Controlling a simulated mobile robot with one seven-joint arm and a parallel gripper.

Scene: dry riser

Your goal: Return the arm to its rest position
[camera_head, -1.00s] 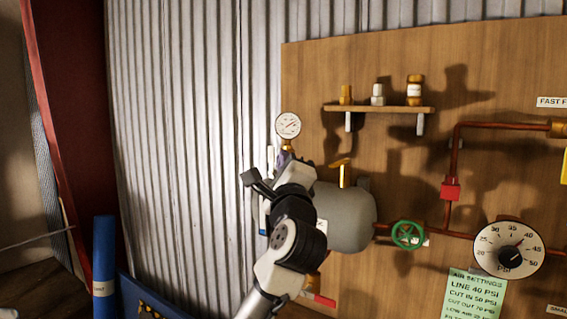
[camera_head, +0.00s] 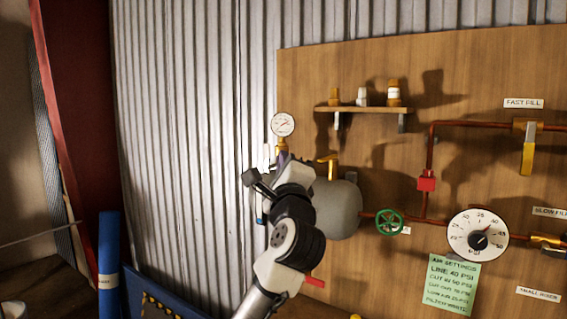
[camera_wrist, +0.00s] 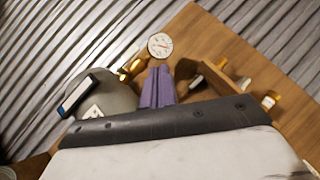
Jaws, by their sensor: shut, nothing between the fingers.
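My arm reaches up from the bottom of the head view, bent at its black and white joints. My gripper (camera_wrist: 158,88) shows in the wrist view as two purple fingers pressed together with nothing between them. In the head view the gripper is mostly hidden behind my arm; only a bit of purple shows below the round gauge. The grey tank (camera_head: 340,208) is partly hidden behind my arm. The round gauge (camera_head: 283,125) stands just above the gripper in the picture, and it also shows beyond the fingertips in the wrist view (camera_wrist: 160,45). I cannot tell how far apart they are.
A wooden board (camera_head: 370,75) carries a shelf (camera_head: 362,109) with small fittings, copper pipes, a green handwheel (camera_head: 389,222), a PSI dial (camera_head: 478,236), a yellow lever (camera_head: 527,155) and a green note (camera_head: 452,283). A blue cylinder (camera_head: 109,245) stands left. Corrugated wall is behind.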

